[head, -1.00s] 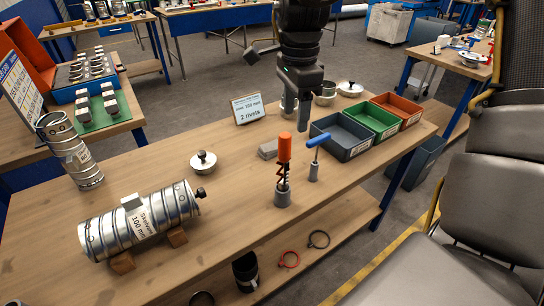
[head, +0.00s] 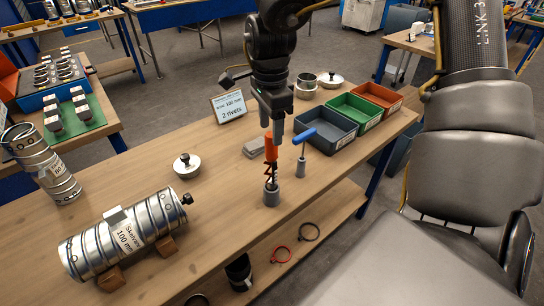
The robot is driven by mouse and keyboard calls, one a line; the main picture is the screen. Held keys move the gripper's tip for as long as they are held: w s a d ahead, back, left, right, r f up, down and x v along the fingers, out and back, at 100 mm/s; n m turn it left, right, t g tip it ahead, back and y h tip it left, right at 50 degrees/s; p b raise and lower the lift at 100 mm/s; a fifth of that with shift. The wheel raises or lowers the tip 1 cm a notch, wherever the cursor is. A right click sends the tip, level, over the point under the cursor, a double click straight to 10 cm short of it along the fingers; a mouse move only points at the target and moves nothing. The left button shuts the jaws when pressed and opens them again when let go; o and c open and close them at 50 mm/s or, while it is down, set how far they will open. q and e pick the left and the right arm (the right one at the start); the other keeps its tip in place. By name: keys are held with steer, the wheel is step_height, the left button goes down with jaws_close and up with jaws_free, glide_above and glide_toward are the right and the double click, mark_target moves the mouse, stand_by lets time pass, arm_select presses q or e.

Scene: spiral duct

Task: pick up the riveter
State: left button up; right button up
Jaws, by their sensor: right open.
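The riveter (head: 270,150) has an orange handle and dark folding links. It stands upright in a grey round holder (head: 271,195) near the front edge of the workbench. My right gripper (head: 272,122) points down from above with its jaws open. Its fingertips are at the top of the orange handle and overlap it in the picture. I cannot tell whether they touch it. My left gripper is not in view.
A blue-handled tool (head: 304,138) stands in its own holder close right of the riveter. Grey, green (head: 354,112) and orange bins are behind it. A grey block (head: 256,146), a knobbed lid (head: 187,165) and a spiral duct (head: 125,235) lie left. Bench space between is clear.

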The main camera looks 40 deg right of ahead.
mark_target(271, 151)
steer(key=shift+s+d+f+p, duration=0.1)
steer(key=shift+f+p, duration=0.2)
steer(key=shift+f, duration=0.1)
steer(key=f, duration=0.1)
steer(key=f+p, duration=0.1)
steer(key=f, duration=0.1)
steer(key=shift+w+d+f, duration=0.3)
steer(key=shift+w, duration=0.05)
steer(key=shift+f, duration=0.35)
steer(key=shift+s, duration=0.1)
steer(key=shift+a, duration=0.1)
steer(key=c, duration=1.1)
steer(key=shift+c, duration=0.2)
steer(key=shift+r, duration=0.15)
